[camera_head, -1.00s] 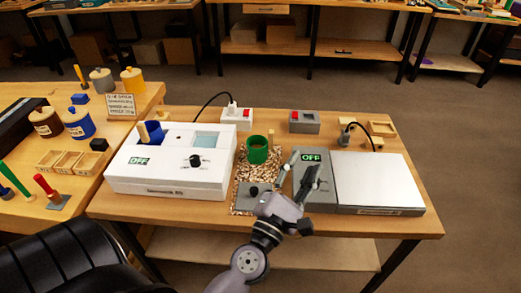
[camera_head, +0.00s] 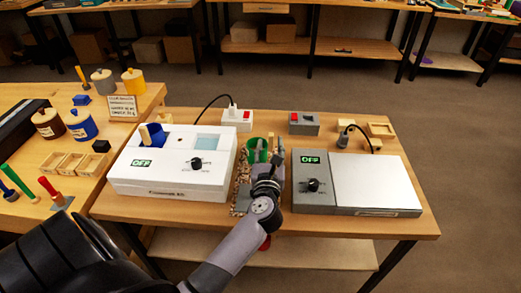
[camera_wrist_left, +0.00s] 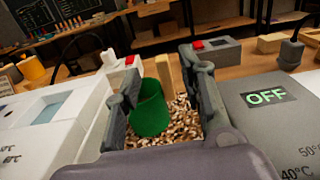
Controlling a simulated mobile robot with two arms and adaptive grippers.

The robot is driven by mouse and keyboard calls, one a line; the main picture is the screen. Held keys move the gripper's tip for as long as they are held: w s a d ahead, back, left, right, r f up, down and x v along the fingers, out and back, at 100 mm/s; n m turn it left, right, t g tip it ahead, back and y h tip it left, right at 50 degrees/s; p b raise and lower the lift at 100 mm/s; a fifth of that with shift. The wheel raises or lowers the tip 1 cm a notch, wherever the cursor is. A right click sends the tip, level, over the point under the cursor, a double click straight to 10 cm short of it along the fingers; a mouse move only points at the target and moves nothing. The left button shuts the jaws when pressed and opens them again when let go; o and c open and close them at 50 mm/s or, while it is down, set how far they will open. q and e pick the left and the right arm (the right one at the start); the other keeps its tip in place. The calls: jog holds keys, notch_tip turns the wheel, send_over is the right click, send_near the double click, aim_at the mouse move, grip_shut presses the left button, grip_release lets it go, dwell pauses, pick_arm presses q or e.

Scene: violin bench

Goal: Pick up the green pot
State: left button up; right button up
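The green pot (camera_head: 252,152) stands between the white machine and the grey hot plate, on a mat of brown and pale chips. In the left wrist view the pot (camera_wrist_left: 150,112) is between my open fingers, closer to the left finger. My left gripper (camera_head: 266,155) reaches over the mat from the front and hides part of the pot in the head view. Its fingers (camera_wrist_left: 165,100) are apart, and I cannot tell whether the left one touches the pot. A wooden stick (camera_wrist_left: 163,72) rises just behind the pot. My right gripper is not in view.
The white machine (camera_head: 150,185) is close on the left, and the grey hot plate (camera_head: 312,200) reading OFF is close on the right. Two switch boxes with red switches, one white (camera_head: 237,121) and one grey (camera_head: 304,124), stand behind. A side table at left holds jars.

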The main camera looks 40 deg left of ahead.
aim_at(271, 137)
pick_arm(q)
jog(key=shift+p+x, duration=0.3)
jog(key=shift+x, duration=2.85)
jog(key=shift+d+f, duration=0.15)
jog(key=shift+f, duration=0.05)
grip_shut()
